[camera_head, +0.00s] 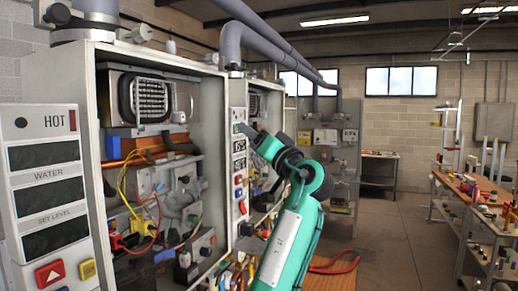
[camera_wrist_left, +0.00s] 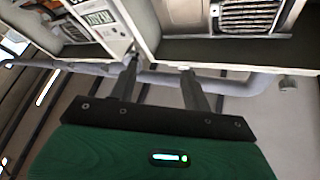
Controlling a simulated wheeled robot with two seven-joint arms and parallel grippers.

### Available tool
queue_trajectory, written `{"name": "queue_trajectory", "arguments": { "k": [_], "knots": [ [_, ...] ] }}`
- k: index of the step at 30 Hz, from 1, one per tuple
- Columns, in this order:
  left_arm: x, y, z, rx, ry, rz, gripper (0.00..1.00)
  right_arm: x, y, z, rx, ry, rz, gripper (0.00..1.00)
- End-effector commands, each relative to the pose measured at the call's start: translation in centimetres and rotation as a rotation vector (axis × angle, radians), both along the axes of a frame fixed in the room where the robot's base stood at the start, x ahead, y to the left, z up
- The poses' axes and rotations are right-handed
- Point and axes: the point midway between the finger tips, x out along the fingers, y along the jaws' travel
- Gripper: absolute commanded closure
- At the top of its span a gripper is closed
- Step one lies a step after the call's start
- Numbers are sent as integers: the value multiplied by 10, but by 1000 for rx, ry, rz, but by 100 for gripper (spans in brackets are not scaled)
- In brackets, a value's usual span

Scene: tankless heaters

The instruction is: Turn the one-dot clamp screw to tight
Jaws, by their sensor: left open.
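My left gripper (camera_head: 243,130) is at the end of the teal arm, in front of the panels of the second heater cabinet. In the left wrist view its two dark fingers (camera_wrist_left: 159,66) stand apart with nothing between them. Another collar (camera_head: 236,73) circles the pipe of the second cabinet, above the gripper. I cannot make out any dot marks, so I cannot tell which is the one-dot clamp screw. My right gripper is not visible.
The near heater cabinet (camera_head: 52,85) stands open at left, with wires and pipes inside. A grey flue pipe (camera_head: 280,42) runs overhead. A workbench (camera_head: 475,190) with small items stands at right. The floor (camera_head: 400,240) between is clear.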

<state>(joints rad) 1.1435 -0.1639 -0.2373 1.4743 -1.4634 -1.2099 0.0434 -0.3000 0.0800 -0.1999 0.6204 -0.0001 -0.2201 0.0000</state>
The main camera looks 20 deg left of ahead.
Motion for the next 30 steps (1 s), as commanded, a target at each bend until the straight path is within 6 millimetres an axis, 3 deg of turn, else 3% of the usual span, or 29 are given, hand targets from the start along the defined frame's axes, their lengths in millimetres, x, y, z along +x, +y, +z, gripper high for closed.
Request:
{"name": "queue_trajectory", "arguments": {
  "k": [9,24,27,30],
  "knots": [
    [20,-4,-27,9,56,-27,51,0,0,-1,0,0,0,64],
    [21,-4,-28,10,60,-30,50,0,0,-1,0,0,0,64],
    [18,-3,-21,3,51,-21,50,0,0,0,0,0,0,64],
    [4,-1,5,-30,16,12,50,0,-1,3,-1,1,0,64]
  ]
}}
